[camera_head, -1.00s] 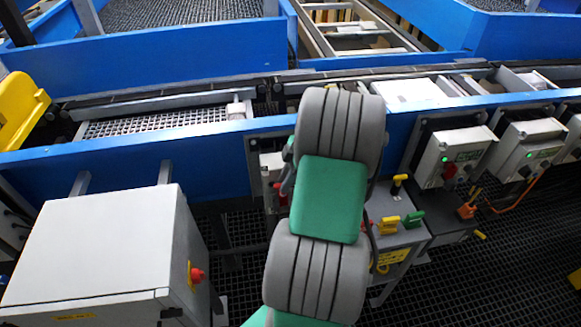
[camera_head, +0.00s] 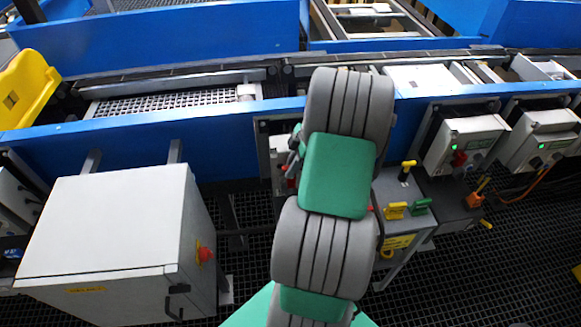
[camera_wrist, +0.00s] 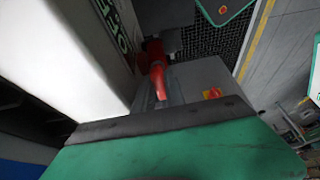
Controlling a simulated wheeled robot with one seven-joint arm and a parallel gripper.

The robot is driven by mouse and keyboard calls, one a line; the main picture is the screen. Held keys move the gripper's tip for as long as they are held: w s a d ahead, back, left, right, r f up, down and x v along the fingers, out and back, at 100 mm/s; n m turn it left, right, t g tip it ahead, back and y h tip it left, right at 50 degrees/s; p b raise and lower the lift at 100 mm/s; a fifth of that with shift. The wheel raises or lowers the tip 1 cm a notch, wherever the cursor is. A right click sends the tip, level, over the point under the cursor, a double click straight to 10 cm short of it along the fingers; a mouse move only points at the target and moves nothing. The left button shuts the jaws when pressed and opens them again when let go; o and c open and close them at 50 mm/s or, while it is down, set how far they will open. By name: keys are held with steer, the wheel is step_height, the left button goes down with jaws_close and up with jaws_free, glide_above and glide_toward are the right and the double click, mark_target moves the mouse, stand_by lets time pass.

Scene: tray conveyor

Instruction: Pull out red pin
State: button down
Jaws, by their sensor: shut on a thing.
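The red pin (camera_wrist: 157,72) shows in the wrist view beside a white control box with green lettering (camera_wrist: 112,35). My gripper (camera_wrist: 162,92) is shut on the red pin; the fingertips are partly hidden by the dark edge and green body in front. In the head view my grey and green arm covers much of the control box (camera_head: 280,150). A small red part shows low beside the arm there. I cannot tell whether the pin is still seated in the box.
A white cabinet (camera_head: 110,225) with a red button (camera_head: 205,255) stands at the left. A grey stand with yellow handles (camera_head: 396,210) and a green handle (camera_head: 421,206) is right of my arm. The blue conveyor frame (camera_head: 215,132) runs behind.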

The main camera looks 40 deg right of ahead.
steer(key=shift+r, duration=0.15)
steer(key=shift+r+p, duration=1.7)
steer(key=shift+r, duration=1.05)
step_height(320, 180, up, 2)
steer(key=shift+r+p, duration=0.2)
steer(key=shift+p, duration=0.4)
steer(key=shift+r, duration=0.8)
